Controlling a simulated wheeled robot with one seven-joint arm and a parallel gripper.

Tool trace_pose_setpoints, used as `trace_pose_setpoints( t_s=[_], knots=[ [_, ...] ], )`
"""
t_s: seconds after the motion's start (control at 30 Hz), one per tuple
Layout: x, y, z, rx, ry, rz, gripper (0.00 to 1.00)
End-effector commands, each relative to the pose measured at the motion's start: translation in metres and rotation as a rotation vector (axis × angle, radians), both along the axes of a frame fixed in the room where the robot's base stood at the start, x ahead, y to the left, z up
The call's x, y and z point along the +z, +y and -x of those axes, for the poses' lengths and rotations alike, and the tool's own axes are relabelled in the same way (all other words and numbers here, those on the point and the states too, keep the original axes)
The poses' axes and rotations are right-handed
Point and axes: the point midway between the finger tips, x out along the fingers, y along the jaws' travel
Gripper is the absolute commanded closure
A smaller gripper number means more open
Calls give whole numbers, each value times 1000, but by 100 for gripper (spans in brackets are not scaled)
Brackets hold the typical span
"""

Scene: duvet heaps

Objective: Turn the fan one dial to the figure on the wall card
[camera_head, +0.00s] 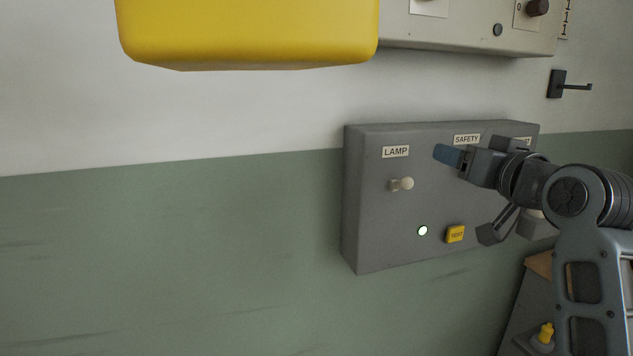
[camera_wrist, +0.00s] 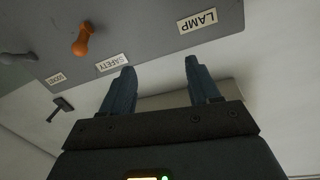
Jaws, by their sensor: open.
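No dial is legibly labelled as fan one. A dark round knob (camera_head: 537,7) sits on the upper grey wall box (camera_head: 455,30), cut off by the top edge of the head view; its marking cannot be read. No figure on a wall card is readable. My gripper (camera_head: 447,153) is in front of the lower grey panel (camera_head: 372,230), near its SAFETY label (camera_head: 466,140). In the wrist view, my gripper (camera_wrist: 158,66) has its two blue fingers apart with nothing between them. The upper box is well above my gripper.
The lower panel has a LAMP label (camera_head: 395,152), a pale lever (camera_head: 401,184), a lit lamp (camera_head: 422,230) and a yellow button (camera_head: 455,234). An orange lever (camera_wrist: 82,40) shows in the wrist view. A yellow object (camera_head: 248,35) fills the top left. A hook (camera_head: 570,86) is at right.

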Motion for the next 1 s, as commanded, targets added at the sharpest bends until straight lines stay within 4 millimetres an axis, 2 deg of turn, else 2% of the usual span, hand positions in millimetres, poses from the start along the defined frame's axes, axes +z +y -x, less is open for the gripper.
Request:
trace_pose_setpoints(
  t_s=[0.03, 0.2, 0.37, 0.5, 0.7, 0.83, 1.0],
  knots=[
    [-29, 1, 9, -12, 17, -6, 39],
    [-104, 3, 44, -55, 42, -17, 39],
    [-166, 7, 88, -92, 66, -16, 39],
    [-212, 9, 132, -123, 86, -8, 39],
    [-263, 13, 204, -157, 115, 18, 39],
    [-287, 15, 254, -175, 132, 39, 39],
    [-306, 18, 320, -188, 152, 74, 39]
  ],
)
